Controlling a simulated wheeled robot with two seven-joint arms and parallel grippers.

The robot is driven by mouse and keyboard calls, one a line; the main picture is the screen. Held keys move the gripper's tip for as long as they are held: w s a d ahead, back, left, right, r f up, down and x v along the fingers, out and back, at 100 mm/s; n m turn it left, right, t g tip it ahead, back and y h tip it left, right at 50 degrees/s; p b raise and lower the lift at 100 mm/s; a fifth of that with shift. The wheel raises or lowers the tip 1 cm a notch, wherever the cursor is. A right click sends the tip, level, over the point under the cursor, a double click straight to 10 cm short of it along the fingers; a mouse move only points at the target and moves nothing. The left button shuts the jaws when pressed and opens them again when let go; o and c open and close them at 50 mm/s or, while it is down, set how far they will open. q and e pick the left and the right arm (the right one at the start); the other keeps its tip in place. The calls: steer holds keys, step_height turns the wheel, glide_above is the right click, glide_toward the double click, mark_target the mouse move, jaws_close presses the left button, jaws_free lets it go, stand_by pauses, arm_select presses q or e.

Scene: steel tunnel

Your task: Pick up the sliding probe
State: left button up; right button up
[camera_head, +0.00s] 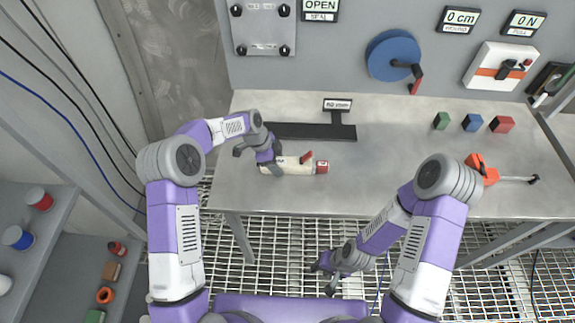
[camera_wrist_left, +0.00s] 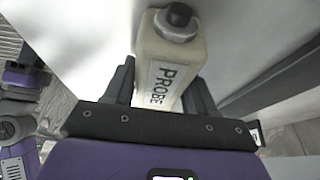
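The sliding probe (camera_head: 298,168) is a cream block with a red end and a small red lever on top. It lies near the front edge of the table in the head view. In the left wrist view the probe (camera_wrist_left: 162,60) shows its PROBE label and a dark round knob. My left gripper (camera_head: 272,168) is over the probe's left part.
A black T-shaped stand (camera_head: 300,131) with a small sign lies just behind the probe. Green, blue and red blocks (camera_head: 472,123) and an orange tool (camera_head: 482,170) are on the right of the table (camera_head: 400,150). A blue crank wheel (camera_head: 392,55) is on the wall.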

arm_select(q)
steer(key=c, duration=0.4)
steer(key=shift+r, duration=0.1)
steer(key=shift+c, duration=0.2)
step_height(320, 180, up, 18)
steer(key=p, duration=0.2)
steer(key=shift+f+b, duration=5.1)
steer(key=shift+f, duration=3.4)
steer(key=shift+f+b, duration=0.3)
steer(key=shift+f, duration=0.3)
